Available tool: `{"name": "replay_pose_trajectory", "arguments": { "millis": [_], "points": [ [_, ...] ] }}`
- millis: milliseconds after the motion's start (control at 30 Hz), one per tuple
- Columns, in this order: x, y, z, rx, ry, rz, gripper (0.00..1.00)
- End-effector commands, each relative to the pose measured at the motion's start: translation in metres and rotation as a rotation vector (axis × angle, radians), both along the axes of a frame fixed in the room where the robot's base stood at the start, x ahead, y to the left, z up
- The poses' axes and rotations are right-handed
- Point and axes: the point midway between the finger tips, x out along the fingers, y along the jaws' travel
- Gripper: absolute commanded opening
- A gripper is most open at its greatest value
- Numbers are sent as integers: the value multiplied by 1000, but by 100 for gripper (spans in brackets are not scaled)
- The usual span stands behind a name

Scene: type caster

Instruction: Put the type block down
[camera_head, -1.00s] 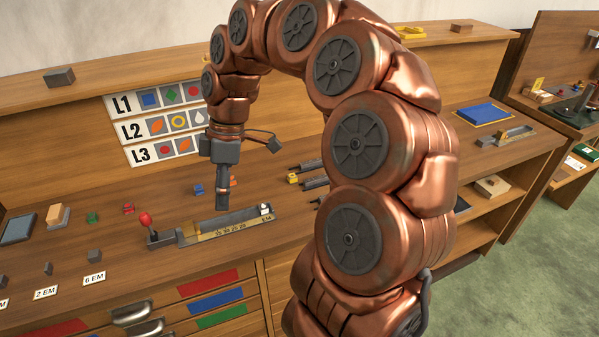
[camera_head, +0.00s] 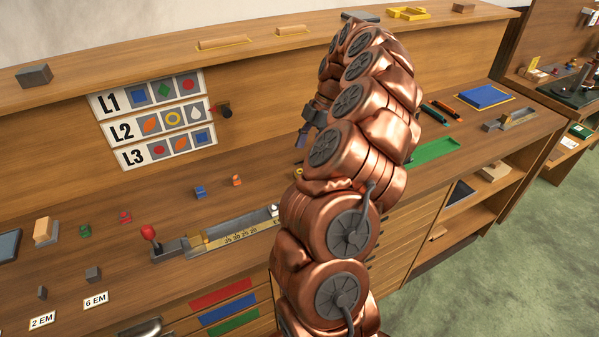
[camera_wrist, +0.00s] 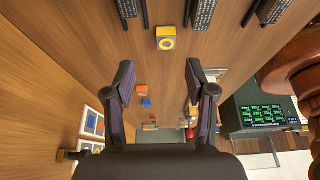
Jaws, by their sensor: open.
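My gripper (camera_head: 303,138) is behind my arm in the head view, above the bench near the back panel. In the wrist view its two fingers (camera_wrist: 160,80) are apart with nothing between them. A yellow block with a ring mark (camera_wrist: 166,38) lies beyond the fingertips; it also shows beside my arm in the head view (camera_head: 298,173). A blue block (camera_head: 200,192), an orange block (camera_head: 237,181), a green block (camera_head: 85,231) and a red block (camera_head: 125,217) stand on the bench. A small yellowish piece (camera_head: 196,241) sits in the composing stick (camera_head: 235,232) near its left end.
The sign rows L1, L2 and L3 (camera_head: 153,121) hang on the back panel, with a dark knob (camera_head: 226,110) beside them. A red-knobbed lever (camera_head: 148,232) stands at the stick's left. A green mat (camera_head: 436,150) and blue pad (camera_head: 485,97) lie at the right.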

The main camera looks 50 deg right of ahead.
Motion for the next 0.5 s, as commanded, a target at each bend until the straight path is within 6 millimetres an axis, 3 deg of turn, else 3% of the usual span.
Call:
{"name": "replay_pose_trajectory", "arguments": {
  "millis": [500],
  "points": [
    [0, 13, -25, 6, 4, 5, 56]
  ]
}}
